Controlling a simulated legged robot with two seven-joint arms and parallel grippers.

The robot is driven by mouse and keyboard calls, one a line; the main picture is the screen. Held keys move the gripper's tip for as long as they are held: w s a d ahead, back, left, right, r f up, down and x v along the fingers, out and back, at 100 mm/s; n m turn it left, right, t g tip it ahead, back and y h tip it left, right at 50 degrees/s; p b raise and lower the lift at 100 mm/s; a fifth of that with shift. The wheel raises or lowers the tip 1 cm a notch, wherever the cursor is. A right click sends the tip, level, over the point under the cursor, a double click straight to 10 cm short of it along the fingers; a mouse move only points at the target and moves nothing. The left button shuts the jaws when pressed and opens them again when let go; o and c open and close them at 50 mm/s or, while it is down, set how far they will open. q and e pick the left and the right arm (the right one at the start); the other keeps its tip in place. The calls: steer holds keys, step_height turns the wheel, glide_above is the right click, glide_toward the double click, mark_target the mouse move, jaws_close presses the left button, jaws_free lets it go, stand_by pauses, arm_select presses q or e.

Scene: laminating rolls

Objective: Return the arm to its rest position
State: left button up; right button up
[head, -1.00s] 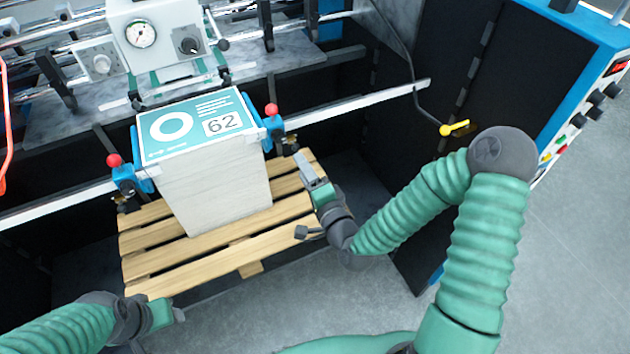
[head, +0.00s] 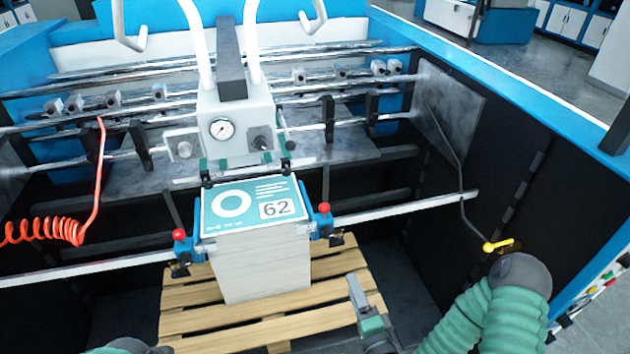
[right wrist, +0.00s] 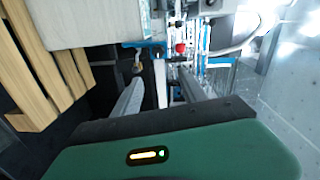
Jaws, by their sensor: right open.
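My right gripper (head: 359,297) is in the lower middle of the head view, just right of the paper stack (head: 262,266) and above the pallet's right part. It is apart from the stack. In the right wrist view its two fingers (right wrist: 164,98) stand apart with nothing held between them. Of my left arm only a small dark and green part shows at the bottom left edge of the head view; its fingers are hidden. The stack, topped by a teal sheet marked 62 (head: 250,205), stands upright on the wooden pallet (head: 190,322).
Red-knobbed blue clamps (head: 184,247) flank the stack on a metal rail (head: 400,209). A gauge unit (head: 240,125) hangs behind it. A yellow-handled lever (head: 497,245) is close to my right arm. A dark side wall (head: 500,170) bounds the right.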

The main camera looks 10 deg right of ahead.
step_height(320, 180, down, 13)
steer(key=s+a+n+g+y+b, duration=0.2)
steer(key=n+g+b, duration=0.5)
steer(key=n, duration=0.4)
steer(key=s+d+r+n+g+h+b, duration=0.2)
steer(key=s+n+g+b, duration=0.2)
steer(key=s+g, duration=0.3)
steer(key=s+b, duration=0.1)
steer(key=s, duration=0.2)
steer(key=shift+s+r+n+g+h, duration=0.2)
steer(key=shift+s+n+g+h, duration=0.1)
steer(key=shift+n+g, duration=0.1)
steer(key=shift+s+a+r, duration=0.1)
steer(key=shift+s+a, duration=0.05)
steer(key=shift+a, duration=0.1)
steer(key=shift+d, duration=0.1)
